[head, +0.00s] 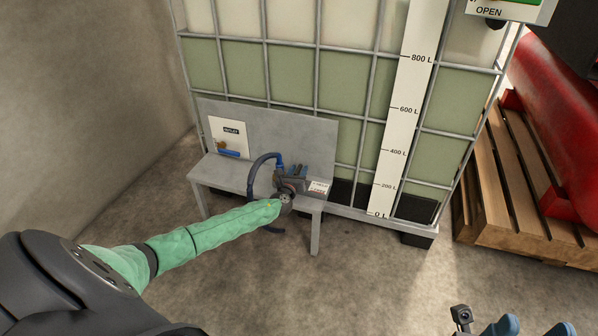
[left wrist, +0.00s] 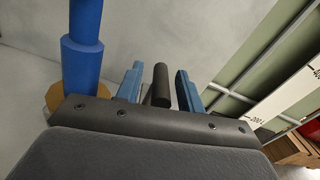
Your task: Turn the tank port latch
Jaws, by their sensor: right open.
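The tank (head: 290,70) is a large caged container with pale green panels, behind a grey bench. My left gripper (head: 297,176) is at the right end of the bench, beside a dark curved hose (head: 255,168). In the left wrist view, its two blue fingers (left wrist: 160,68) stand apart on either side of a dark rod (left wrist: 161,88), with gaps showing. Whether this rod is the latch I cannot tell. A blue cylinder (left wrist: 82,65) with a tan disc (left wrist: 54,97) is left of the fingers. My right gripper (head: 533,326) is open and empty at the bottom right.
The grey bench (head: 215,177) has a back panel with a white plate (head: 230,135) bearing a small brass fitting and blue bar. A small label (head: 319,187) is near my left gripper. A wooden pallet (head: 520,190) with a red tank stands right. The floor in front is clear.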

